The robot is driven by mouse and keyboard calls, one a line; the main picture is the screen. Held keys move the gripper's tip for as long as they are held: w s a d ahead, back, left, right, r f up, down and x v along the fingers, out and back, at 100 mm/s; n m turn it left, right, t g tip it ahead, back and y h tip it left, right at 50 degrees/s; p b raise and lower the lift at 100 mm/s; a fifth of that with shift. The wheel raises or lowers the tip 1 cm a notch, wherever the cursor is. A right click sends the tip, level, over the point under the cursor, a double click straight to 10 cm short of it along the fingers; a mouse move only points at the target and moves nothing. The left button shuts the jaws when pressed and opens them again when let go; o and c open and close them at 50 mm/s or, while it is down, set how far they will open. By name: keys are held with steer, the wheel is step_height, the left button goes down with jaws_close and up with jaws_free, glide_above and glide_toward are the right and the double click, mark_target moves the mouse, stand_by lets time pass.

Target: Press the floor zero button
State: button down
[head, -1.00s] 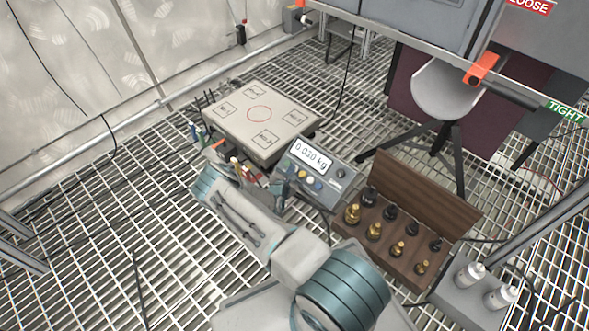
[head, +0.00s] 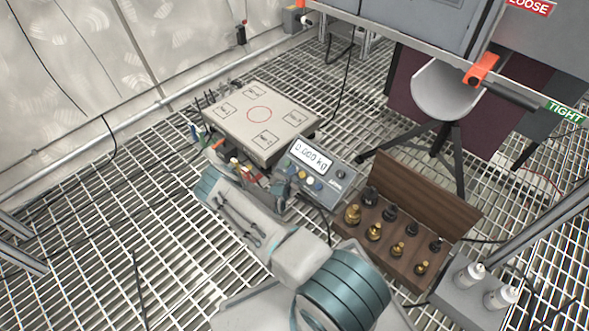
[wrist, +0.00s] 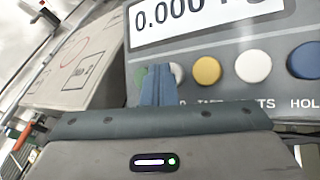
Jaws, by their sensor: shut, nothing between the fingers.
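The grey scale indicator (head: 322,172) has a display reading 0.000 kg, and it fills the top of the wrist view (wrist: 300,28). Below its display is a row of round buttons: green (wrist: 139,75), a white one (wrist: 179,72) partly hidden behind my fingers, yellow (wrist: 206,70), white (wrist: 253,66) and blue (wrist: 304,61). The label under the partly hidden white button ends in "O"; the rest is covered. My gripper (wrist: 157,78) is shut and empty, its fingertips at the left end of the row, over the green and first white buttons. Whether they touch a button cannot be told.
The floor scale platform (head: 258,118) with a red circle stands behind the indicator, bare on top. An open wooden box (head: 405,250) of brass and dark weights stands to the right. Metal grating floor surrounds these.

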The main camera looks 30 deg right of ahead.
steer(key=shift+a+r, duration=0.15)
steer(key=shift+r, duration=0.05)
steer(key=s+a+r+p, duration=0.1)
steer(key=a+r+p, duration=0.2)
steer(key=r+p, duration=0.2)
steer(key=shift+s+p, duration=0.15)
steer(key=shift+p, duration=0.15)
steer(key=shift+a, duration=0.1)
stand_by(0.8)
